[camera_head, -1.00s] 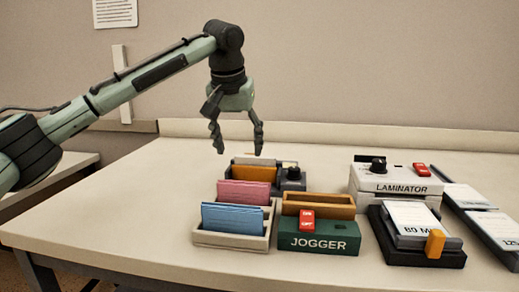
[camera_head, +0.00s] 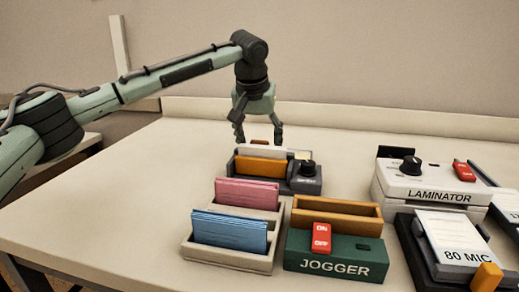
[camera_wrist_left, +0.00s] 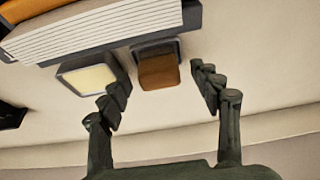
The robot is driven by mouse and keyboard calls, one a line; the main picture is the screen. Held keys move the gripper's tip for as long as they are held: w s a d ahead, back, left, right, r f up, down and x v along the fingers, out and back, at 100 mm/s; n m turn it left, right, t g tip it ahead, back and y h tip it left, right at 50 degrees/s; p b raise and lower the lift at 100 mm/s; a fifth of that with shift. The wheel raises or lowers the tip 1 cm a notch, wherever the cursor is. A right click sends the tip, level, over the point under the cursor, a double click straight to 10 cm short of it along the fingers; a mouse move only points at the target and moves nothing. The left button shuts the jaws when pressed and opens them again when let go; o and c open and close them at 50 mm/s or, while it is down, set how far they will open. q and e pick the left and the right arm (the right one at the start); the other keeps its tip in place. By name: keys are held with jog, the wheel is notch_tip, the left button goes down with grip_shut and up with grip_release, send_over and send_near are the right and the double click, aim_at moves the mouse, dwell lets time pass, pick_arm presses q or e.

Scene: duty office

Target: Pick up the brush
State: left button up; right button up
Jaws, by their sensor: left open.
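The brush is most likely the small brown wooden block with a dark base (camera_wrist_left: 158,70) in the left wrist view. A bit of brown (camera_head: 260,143) also shows behind the back card holder in the head view. My left gripper (camera_head: 258,138) is open and points down just behind that holder. In the left wrist view its fingers (camera_wrist_left: 160,82) are spread to either side of the brown block, with nothing held between them. I cannot tell the height gap between fingertips and block. My right gripper is not in view.
A dark holder with white and orange cards (camera_head: 262,165) stands close in front of my left gripper. A cream pad (camera_wrist_left: 88,80) lies beside the brown block. Pink cards (camera_head: 247,194), blue cards (camera_head: 230,231), a green jogger (camera_head: 335,256) and a laminator (camera_head: 435,185) stand nearer. Bare table lies behind.

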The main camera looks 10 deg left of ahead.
aim_at(259, 141)
pick_arm(q)
jog(key=shift+w+f, duration=0.1)
jog(key=shift+f, duration=0.1)
jog(key=c, duration=1.1)
jog(key=shift+r, duration=0.1)
notch_tip(259, 141, up, 18)
jog(key=shift+f, duration=0.1)
jog(key=o, duration=0.3)
jog(key=c, duration=0.3)
